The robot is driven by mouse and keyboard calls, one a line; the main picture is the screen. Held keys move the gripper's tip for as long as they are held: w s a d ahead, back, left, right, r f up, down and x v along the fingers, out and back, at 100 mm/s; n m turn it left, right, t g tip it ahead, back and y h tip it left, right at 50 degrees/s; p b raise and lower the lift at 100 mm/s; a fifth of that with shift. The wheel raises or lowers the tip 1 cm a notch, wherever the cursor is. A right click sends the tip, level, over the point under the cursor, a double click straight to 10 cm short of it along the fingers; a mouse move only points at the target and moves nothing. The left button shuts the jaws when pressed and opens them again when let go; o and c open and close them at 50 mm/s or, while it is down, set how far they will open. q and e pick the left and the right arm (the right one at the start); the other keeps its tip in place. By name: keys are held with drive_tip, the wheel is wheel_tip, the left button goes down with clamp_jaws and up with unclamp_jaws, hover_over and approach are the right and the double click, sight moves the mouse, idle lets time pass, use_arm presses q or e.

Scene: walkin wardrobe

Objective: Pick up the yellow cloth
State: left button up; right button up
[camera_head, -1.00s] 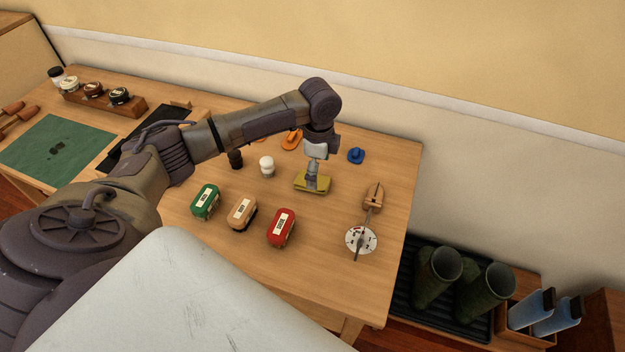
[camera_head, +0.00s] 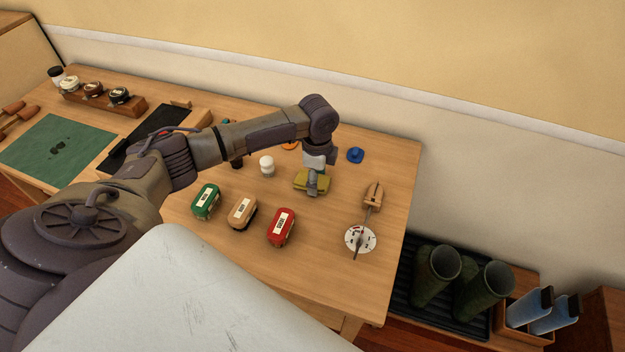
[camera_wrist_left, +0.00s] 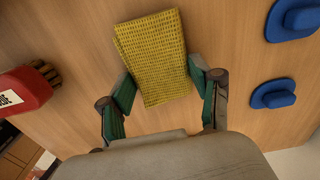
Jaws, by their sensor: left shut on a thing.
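The yellow cloth (camera_head: 304,181) is a folded pad on the wooden table. In the left wrist view the cloth (camera_wrist_left: 154,55) shows a woven texture and lies between the two green-padded fingers. My left gripper (camera_head: 314,188) is down at the cloth, its fingers shut on the cloth's sides. The gripper also shows in the left wrist view (camera_wrist_left: 160,85). I cannot tell from the frames whether the cloth is clear of the table. My right gripper is not in view.
Green (camera_head: 206,202), tan (camera_head: 241,213) and red (camera_head: 281,228) brushes stand in front of the cloth. A white-topped item (camera_head: 267,166) is to its left, a blue object (camera_head: 355,155) behind right. A wooden piece (camera_head: 372,197) and round dial (camera_head: 360,240) lie right.

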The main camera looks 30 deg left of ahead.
use_arm(q)
drive_tip(key=shift+r, duration=0.65)
wheel_tip(320, 180, up, 3)
drive_tip(key=shift+f+b, duration=0.1)
drive_tip(key=shift+b, duration=0.3)
drive_tip(key=w+d+r+b, duration=0.2)
drive_tip(key=w+d+r, duration=0.5)
drive_tip(key=d, duration=0.2)
drive_tip(key=shift+d, duration=0.2)
drive_tip(key=o, duration=0.5)
drive_tip(key=c, duration=0.5)
drive_tip(key=shift+o, duration=0.2)
drive_tip(key=shift+s+f, duration=0.1)
drive_tip(key=shift+f, duration=0.05)
